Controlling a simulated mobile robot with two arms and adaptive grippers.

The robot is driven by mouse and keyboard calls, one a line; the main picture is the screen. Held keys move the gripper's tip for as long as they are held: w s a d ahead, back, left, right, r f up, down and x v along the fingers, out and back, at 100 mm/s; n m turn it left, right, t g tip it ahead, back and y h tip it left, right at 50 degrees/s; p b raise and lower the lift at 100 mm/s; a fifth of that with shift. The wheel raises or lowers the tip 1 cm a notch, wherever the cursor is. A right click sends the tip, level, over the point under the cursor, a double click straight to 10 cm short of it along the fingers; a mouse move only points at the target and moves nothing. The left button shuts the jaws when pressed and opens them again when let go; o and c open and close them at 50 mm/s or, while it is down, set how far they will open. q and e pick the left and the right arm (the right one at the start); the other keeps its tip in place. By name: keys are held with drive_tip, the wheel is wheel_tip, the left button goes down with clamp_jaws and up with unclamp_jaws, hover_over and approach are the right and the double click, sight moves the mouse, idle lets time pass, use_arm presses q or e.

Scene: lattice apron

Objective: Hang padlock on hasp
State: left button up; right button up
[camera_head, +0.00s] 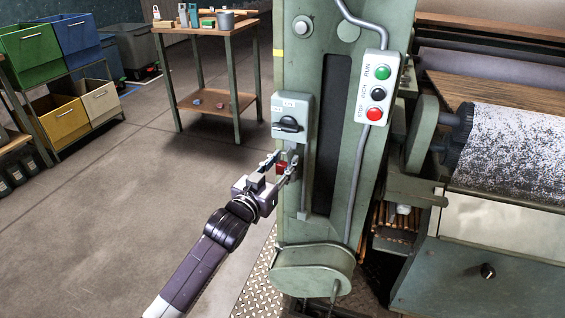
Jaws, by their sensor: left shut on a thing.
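My left gripper (279,164) reaches in from below and is shut on a small red padlock (282,169). It holds the padlock against the view of the green machine column, just below the grey switch box (292,118) with its black rotary knob. A small metal hasp part (294,158) seems to show under the box, close to the fingertips. The padlock's shackle is too small and covered to make out, and I cannot tell whether it touches the hasp. My right gripper is not in view.
A control panel (378,87) with green, black and red buttons is on the column to the right, with a grey conduit (362,190). A fabric roll (515,150) is at the far right. A wooden table (207,27) and colored bins (30,53) stand behind; the left floor is clear.

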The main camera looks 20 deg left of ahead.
sight(291, 150)
use_arm(q)
drive_tip(key=shift+w, duration=1.4)
drive_tip(key=shift+w, duration=0.15)
idle(0.4)
drive_tip(key=shift+d+f, duration=0.1)
drive_tip(key=shift+f, duration=0.1)
drive_tip(key=shift+w+f, duration=0.1)
drive_tip(key=shift+f, duration=0.15)
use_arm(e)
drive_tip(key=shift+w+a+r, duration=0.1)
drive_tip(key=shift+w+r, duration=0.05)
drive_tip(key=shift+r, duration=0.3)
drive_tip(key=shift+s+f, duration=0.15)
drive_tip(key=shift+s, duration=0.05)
use_arm(q)
drive_tip(key=o, duration=1.3)
drive_tip(key=shift+w, duration=0.1)
